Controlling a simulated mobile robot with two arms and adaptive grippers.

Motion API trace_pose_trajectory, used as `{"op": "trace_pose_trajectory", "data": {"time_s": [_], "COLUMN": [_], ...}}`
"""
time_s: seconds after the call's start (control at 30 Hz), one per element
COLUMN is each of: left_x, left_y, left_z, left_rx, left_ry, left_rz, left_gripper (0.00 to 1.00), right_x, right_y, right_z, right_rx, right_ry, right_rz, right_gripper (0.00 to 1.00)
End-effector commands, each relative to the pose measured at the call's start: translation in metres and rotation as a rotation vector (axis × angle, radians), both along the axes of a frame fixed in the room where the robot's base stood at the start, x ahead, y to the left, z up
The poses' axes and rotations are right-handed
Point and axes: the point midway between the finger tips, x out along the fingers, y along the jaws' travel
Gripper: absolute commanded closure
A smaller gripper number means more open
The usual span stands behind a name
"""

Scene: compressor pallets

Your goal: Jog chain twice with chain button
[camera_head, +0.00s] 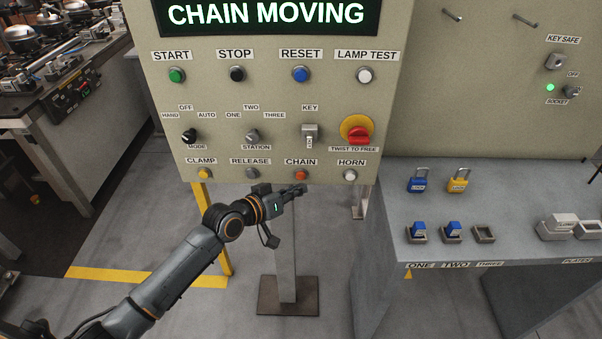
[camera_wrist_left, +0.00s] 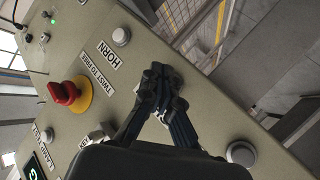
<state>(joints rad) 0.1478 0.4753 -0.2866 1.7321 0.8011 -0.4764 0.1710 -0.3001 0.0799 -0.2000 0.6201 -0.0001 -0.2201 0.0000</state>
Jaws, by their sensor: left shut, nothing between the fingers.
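The control panel (camera_head: 270,95) has a display (camera_head: 267,12) reading CHAIN MOVING in lit letters. The orange-red CHAIN button (camera_head: 300,174) sits in the bottom row, between the grey RELEASE button (camera_head: 250,173) and the white HORN button (camera_head: 350,175). My left gripper (camera_head: 298,190) is shut and empty, its fingertips just below the CHAIN button in the head view. In the left wrist view the shut fingertips (camera_wrist_left: 160,77) lie over the panel near the HORN button (camera_wrist_left: 121,36), and the CHAIN button is hidden. I cannot tell whether the tips touch it. My right gripper is not in view.
A red emergency stop (camera_head: 358,135) on a yellow disc sits above HORN. The mode knob (camera_head: 188,136), station knob (camera_head: 252,136) and key switch (camera_head: 310,132) are above the bottom row. A grey bench (camera_head: 490,185) with padlocks stands at right.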

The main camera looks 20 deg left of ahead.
Motion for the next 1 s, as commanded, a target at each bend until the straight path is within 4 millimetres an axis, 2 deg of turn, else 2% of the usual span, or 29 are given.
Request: {"op": "trace_pose_trajectory", "data": {"time_s": [0.1,0.5,1.0], "left_x": [-0.013,-0.048,-0.052], "left_y": [-0.004,-0.014,-0.015], "left_z": [0.004,0.003,0.001], "left_rx": [0.000,-0.001,0.000], "left_ry": [0.002,0.002,0.000], "left_rz": [-0.001,-0.001,-0.001], "left_gripper": [1.00,1.00,1.00], "right_x": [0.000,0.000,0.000], "right_y": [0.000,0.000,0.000], "right_z": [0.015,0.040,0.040], "right_rx": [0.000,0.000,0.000], "right_ry": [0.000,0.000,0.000], "right_rz": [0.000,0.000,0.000], "right_gripper": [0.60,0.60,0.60]}}
